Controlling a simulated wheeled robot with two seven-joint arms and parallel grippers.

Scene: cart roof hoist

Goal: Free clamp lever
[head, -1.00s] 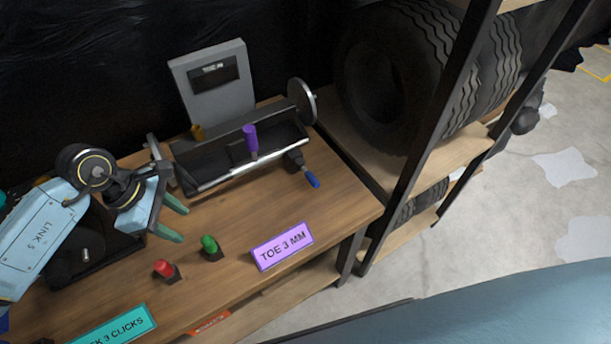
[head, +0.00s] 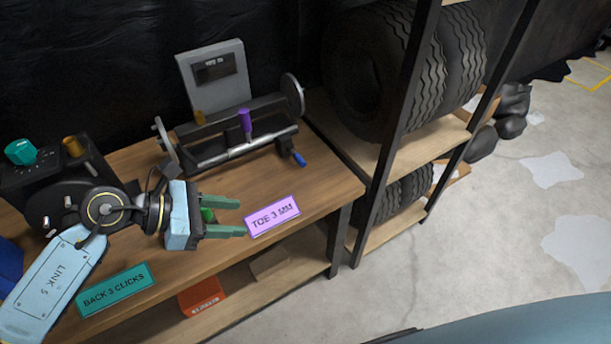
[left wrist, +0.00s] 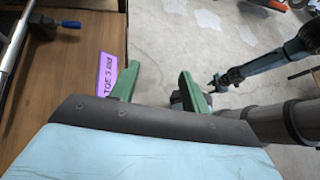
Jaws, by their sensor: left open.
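A dark bench fixture with a silver bar (head: 240,148) stands on the wooden bench. It carries an upright purple handle (head: 245,122) and a blue-tipped lever (head: 298,159) at its right end. I cannot tell which is the clamp lever. The blue tip also shows in the left wrist view (left wrist: 70,24). My left gripper (head: 241,217) is open and empty, near the bench's front, in front of the fixture and apart from it.
A purple "TOE 3 MM" sign (head: 273,216) is just right of my left fingertips. A teal "BACK 3 CLICKS" sign (head: 114,289) is at the front left. A black box with knobs (head: 50,172) stands at left. A tyre rack (head: 405,110) borders the bench at right.

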